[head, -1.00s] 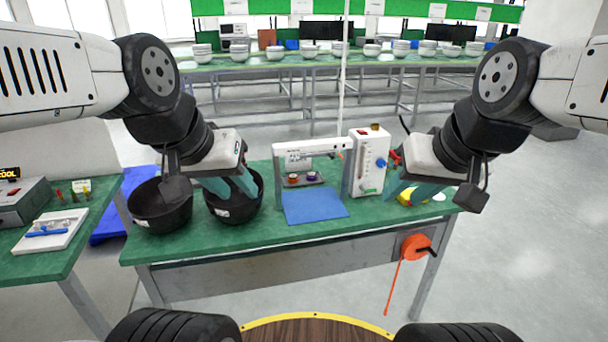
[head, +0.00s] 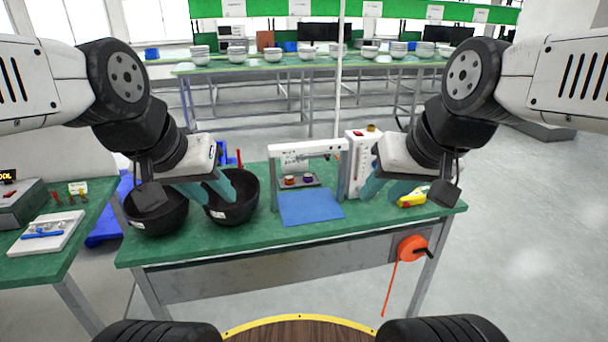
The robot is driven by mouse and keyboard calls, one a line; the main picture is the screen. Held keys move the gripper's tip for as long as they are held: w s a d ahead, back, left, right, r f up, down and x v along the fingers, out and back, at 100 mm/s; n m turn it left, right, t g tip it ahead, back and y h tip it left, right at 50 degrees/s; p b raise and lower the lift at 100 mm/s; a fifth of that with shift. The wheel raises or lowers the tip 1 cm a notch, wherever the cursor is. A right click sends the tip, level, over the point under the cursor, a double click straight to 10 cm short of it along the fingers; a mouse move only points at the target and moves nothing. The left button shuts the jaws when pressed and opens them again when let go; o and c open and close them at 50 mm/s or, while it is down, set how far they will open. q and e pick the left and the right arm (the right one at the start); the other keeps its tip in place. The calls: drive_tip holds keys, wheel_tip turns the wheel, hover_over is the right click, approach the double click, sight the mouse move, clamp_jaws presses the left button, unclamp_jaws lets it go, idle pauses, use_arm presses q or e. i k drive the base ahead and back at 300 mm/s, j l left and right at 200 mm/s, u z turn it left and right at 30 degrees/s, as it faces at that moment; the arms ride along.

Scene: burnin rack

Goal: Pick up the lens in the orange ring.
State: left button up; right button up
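Two small lenses stand on a grey tray (head: 316,184) under the white gantry frame on the green bench. The left one has an orange-red ring (head: 290,181); the right one has a purple ring (head: 308,179). My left gripper (head: 228,194) is over the right black bowl, well left of the lenses, with its teal fingers apart and nothing visible between them. My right gripper (head: 372,192) is in front of the white instrument box, right of the lenses. Its teal fingers look apart and empty. Both are apart from the lenses.
A blue mat (head: 310,207) lies in front of the tray. Two black bowls (head: 157,212) stand left. The white gantry (head: 306,148) and instrument box (head: 360,150) frame the tray. A yellow object (head: 412,199) lies right. An orange reel (head: 411,247) hangs at the front edge.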

sight(288, 180)
drive_tip(key=i+j+u, duration=0.15)
drive_tip(key=i, duration=0.3)
drive_tip(key=i+j+u, duration=0.15)
drive_tip(key=i+j, duration=0.15)
drive_tip(key=i, duration=0.2)
